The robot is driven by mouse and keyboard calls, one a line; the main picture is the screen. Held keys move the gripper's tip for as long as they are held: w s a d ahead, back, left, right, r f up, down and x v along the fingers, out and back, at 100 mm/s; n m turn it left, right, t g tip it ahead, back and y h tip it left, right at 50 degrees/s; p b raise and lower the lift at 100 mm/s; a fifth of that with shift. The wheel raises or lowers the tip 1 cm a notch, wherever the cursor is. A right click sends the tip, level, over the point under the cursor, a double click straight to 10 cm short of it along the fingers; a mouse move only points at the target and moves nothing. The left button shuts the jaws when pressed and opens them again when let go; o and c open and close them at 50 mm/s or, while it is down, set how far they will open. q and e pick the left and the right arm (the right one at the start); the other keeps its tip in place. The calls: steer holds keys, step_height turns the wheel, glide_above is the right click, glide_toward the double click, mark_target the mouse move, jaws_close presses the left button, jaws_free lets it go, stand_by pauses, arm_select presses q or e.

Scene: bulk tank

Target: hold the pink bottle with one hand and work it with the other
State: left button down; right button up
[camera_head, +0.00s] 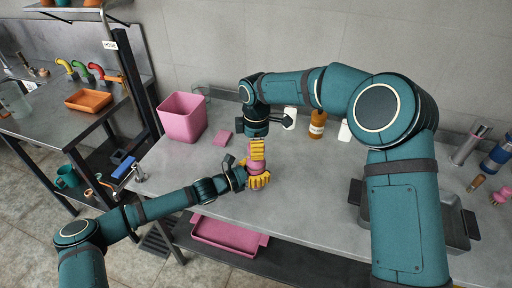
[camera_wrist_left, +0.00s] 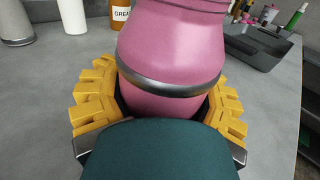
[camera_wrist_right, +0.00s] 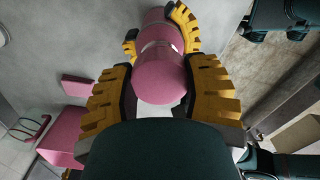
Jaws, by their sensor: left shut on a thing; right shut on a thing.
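The pink bottle (camera_head: 257,164) stands over the front part of the grey worktop, held between both my grippers. My left gripper (camera_head: 258,181) is shut around its lower body; a dark band circles the bottle (camera_wrist_left: 170,80) in the left wrist view. My right gripper (camera_head: 257,148) comes down from above and is shut on the bottle's top end. In the right wrist view the rounded pink end of the bottle (camera_wrist_right: 160,78) sits between my right fingers, with my left gripper's yellow fingers farther along it. The fingers hide much of the bottle, and whether its base touches the worktop cannot be told.
A pink bin (camera_head: 182,117) and a small pink block (camera_head: 221,139) stand to the left. A brown bottle (camera_head: 317,124) and white containers (camera_head: 289,118) stand at the back. A grey tray (camera_head: 455,232) is at the right. A pink tray (camera_head: 228,236) lies below the worktop.

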steer(key=shift+r, duration=1.95)
arm_select(q)
jaws_free()
steer(key=shift+a, duration=0.1)
steer(key=v, duration=1.2)
steer(key=shift+s, duration=0.1)
